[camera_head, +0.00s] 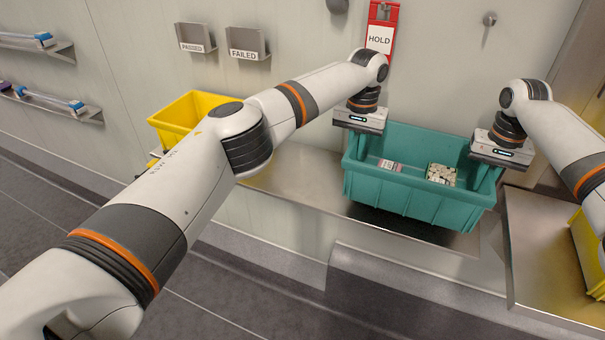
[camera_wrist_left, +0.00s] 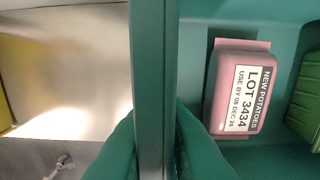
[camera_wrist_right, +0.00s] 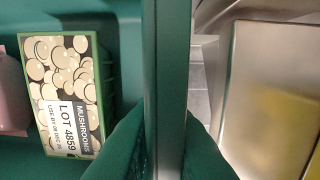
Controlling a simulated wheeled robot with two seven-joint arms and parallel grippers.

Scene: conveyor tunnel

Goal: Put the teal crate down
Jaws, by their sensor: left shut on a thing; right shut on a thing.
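The teal crate (camera_head: 412,195) is upright between my two arms over a metal surface. A dark shadow shows below it, and it looks a little above that surface. My left gripper (camera_head: 360,122) is shut on its left wall, whose rim (camera_wrist_left: 150,70) runs down the left wrist view. My right gripper (camera_head: 502,152) is shut on its right wall, whose rim (camera_wrist_right: 166,70) shows in the right wrist view. Inside lie a pink New Potatoes pack (camera_wrist_left: 236,92) and a green-edged Mushrooms pack (camera_wrist_right: 66,90). The crate's underside is hidden.
A yellow crate (camera_head: 190,118) stands at the left, and another yellow container (camera_head: 588,250) at the right edge. The metal surface left of the teal crate (camera_head: 290,180) is clear. A red HOLD sign (camera_head: 380,38) and PASSED and FAILED holders (camera_head: 246,45) are on the wall.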

